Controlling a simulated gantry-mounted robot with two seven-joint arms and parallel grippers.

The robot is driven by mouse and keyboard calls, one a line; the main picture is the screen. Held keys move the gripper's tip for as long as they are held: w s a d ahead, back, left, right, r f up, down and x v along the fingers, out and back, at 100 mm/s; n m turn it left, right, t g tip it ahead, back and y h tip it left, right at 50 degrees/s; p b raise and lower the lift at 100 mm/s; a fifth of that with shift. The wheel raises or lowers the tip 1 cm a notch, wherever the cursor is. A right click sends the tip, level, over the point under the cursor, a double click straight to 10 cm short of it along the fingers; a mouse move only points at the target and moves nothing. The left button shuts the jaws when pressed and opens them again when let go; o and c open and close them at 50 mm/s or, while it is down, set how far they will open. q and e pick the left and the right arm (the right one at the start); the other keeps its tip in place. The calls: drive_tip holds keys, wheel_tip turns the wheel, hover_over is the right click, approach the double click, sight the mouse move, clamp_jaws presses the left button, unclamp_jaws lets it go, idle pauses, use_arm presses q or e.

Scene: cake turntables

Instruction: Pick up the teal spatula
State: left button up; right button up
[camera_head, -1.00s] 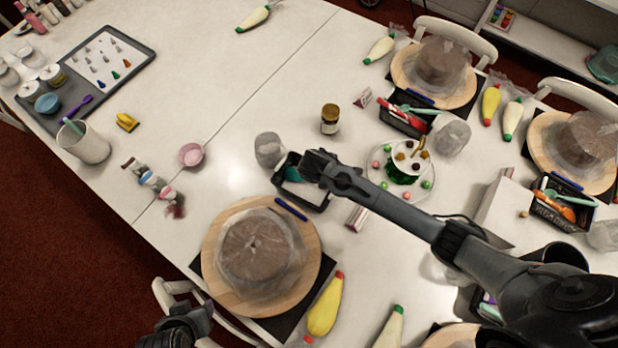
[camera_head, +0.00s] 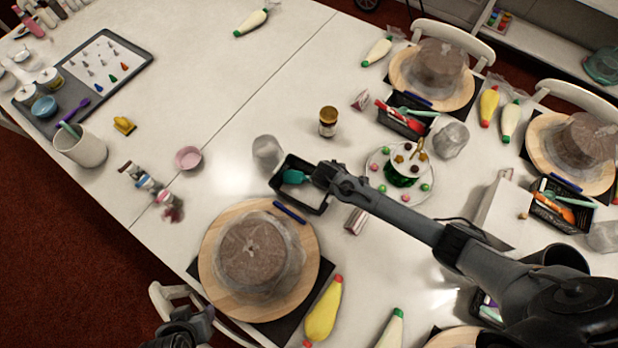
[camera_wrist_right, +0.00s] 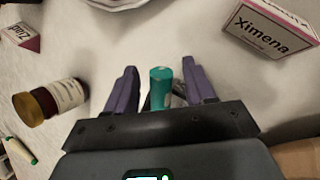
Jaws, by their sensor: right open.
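The teal spatula (camera_head: 296,177) shows its teal end at the black tray (camera_head: 282,187), just left of my right gripper (camera_head: 322,174); the rest is hidden by the gripper. In the right wrist view a teal handle end (camera_wrist_right: 160,86) stands between the two purple fingers of my right gripper (camera_wrist_right: 161,88). The fingers are apart, with a gap visible on each side of it. I cannot tell whether the spatula touches the tray. My left gripper (camera_head: 190,328) is at the bottom edge, far from the spatula, its fingers unclear.
A covered cake on a wooden turntable (camera_head: 215,275) stands below the tray. A clear crumpled bag (camera_head: 266,151), a brown-capped jar (camera_head: 328,121) and a decorated plate (camera_head: 376,160) are nearby. The Ximena box (camera_wrist_right: 265,30) shows in the wrist view.

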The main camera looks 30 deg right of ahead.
drive_tip(key=shift+d+f, duration=0.1)
drive_tip(key=shift+f, duration=0.05)
clamp_jaws()
idle(0.4)
